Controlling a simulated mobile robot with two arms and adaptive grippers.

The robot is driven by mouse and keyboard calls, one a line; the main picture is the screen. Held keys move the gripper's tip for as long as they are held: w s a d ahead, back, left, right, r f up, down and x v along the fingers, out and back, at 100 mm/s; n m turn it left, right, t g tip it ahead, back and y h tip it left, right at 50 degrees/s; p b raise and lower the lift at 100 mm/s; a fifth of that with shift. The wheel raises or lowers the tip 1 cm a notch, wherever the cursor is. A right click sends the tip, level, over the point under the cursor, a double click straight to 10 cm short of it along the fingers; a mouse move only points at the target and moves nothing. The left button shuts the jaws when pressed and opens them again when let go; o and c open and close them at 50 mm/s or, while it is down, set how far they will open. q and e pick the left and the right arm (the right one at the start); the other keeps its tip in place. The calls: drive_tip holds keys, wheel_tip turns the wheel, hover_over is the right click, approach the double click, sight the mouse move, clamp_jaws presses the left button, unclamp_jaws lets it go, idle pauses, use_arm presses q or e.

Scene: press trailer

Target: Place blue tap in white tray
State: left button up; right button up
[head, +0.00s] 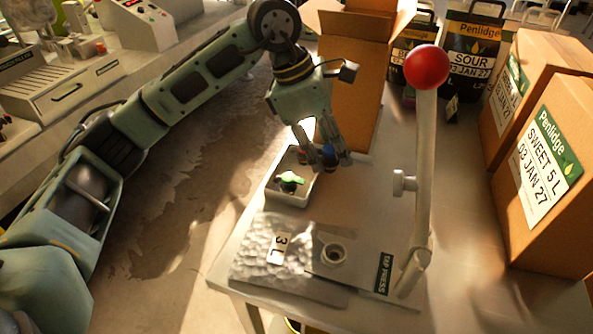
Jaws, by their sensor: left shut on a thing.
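The white tray (288,198) sits on the table near its left edge. A green tap (290,181) lies in the tray. My left gripper (326,160) points down at the tray's far right side. It is shut on the blue tap (328,153), which is mostly hidden between the fingers. From this view I cannot tell whether the tap is above the tray or just beside it. A small red thing (303,157) shows close to the fingers, partly hidden. My right gripper is not in view.
A tap press with a red ball (427,67) on its upright lever stands to the right. An open cardboard box (351,95) is right behind my left gripper. Closed boxes (547,170) stand at the right.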

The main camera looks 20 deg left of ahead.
use_arm(q)
drive_tip(key=w+a+f, duration=0.2)
drive_tip(key=w+a+f+p, duration=0.1)
drive_tip(key=a+f, duration=0.1)
drive_tip(key=a, duration=0.1)
drive_tip(key=w+a+f+p, duration=0.1)
drive_tip(key=w+a+f, duration=0.1)
drive_tip(key=a, duration=0.1)
drive_tip(key=shift+w+a, duration=0.1)
drive_tip(key=shift+w, duration=0.2)
drive_tip(key=shift+w+a+f, duration=0.1)
wheel_tip(320, 180, down, 4)
drive_tip(key=shift+r+p, duration=0.15)
drive_tip(key=shift+p, duration=0.35)
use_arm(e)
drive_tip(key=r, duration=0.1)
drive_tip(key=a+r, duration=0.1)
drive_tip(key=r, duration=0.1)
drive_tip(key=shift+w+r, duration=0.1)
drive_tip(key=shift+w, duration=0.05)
use_arm(q)
drive_tip(key=shift+f, duration=0.3)
drive_tip(key=o, duration=0.6)
drive_tip(key=shift+c, duration=0.2)
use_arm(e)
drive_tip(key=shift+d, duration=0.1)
